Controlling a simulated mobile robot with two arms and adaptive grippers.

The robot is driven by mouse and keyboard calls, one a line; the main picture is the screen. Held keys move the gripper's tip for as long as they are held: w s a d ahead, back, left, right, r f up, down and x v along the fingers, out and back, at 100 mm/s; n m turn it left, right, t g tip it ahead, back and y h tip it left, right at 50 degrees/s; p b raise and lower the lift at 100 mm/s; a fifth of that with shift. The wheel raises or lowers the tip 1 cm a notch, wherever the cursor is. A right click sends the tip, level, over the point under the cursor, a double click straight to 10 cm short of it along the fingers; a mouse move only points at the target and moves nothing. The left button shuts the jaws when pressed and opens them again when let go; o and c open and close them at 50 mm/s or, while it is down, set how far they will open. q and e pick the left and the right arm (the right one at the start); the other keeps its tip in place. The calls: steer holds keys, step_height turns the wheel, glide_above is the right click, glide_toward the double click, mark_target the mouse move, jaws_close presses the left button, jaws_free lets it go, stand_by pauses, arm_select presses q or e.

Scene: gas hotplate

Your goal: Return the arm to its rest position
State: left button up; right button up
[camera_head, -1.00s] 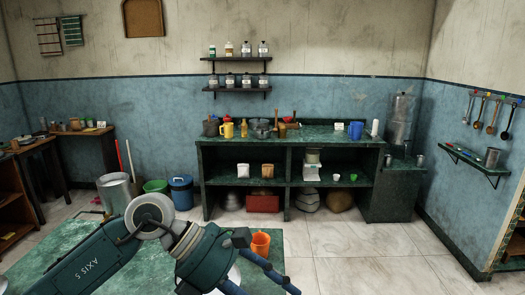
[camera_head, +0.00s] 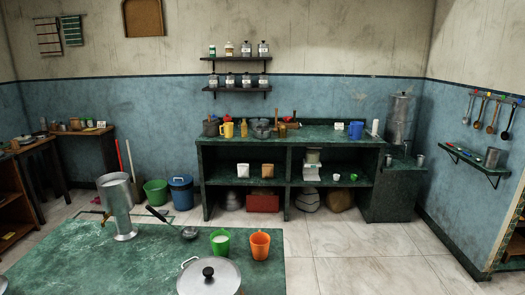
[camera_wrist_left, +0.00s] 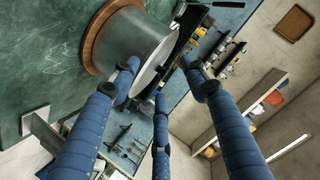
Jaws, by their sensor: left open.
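My left gripper (camera_wrist_left: 160,78) shows only in the left wrist view. Its three blue fingers are spread open with nothing between them. A large metal pot (camera_wrist_left: 135,50) on a round wooden board stands beyond the fingers on a green surface. The left finger overlaps the pot's rim in the picture; I cannot tell whether they touch. In the head view neither arm shows. My right gripper is in no view.
The green table (camera_head: 110,260) in front holds a lidded pot (camera_head: 208,278), a green cup (camera_head: 220,243) with white contents, an orange cup (camera_head: 260,246), a ladle (camera_head: 189,232) and a tall metal container (camera_head: 120,207). A green counter (camera_head: 290,138) stands behind, across open floor.

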arm_select(q)
steer(key=s+a+f+n+g, duration=0.15)
steer(key=s+f+g, duration=0.35)
steer(key=s+f, duration=0.55)
steer(key=s+f+n+g, duration=0.2)
steer(key=s+f+g, duration=0.45)
steer(key=s, duration=0.75)
step_height(320, 180, down, 25)
steer(key=s, duration=0.1)
steer(key=s+a+f+g, duration=0.1)
steer(key=s+a+f, duration=0.2)
steer(key=s+f, duration=1.5)
steer(key=shift+a, duration=0.15)
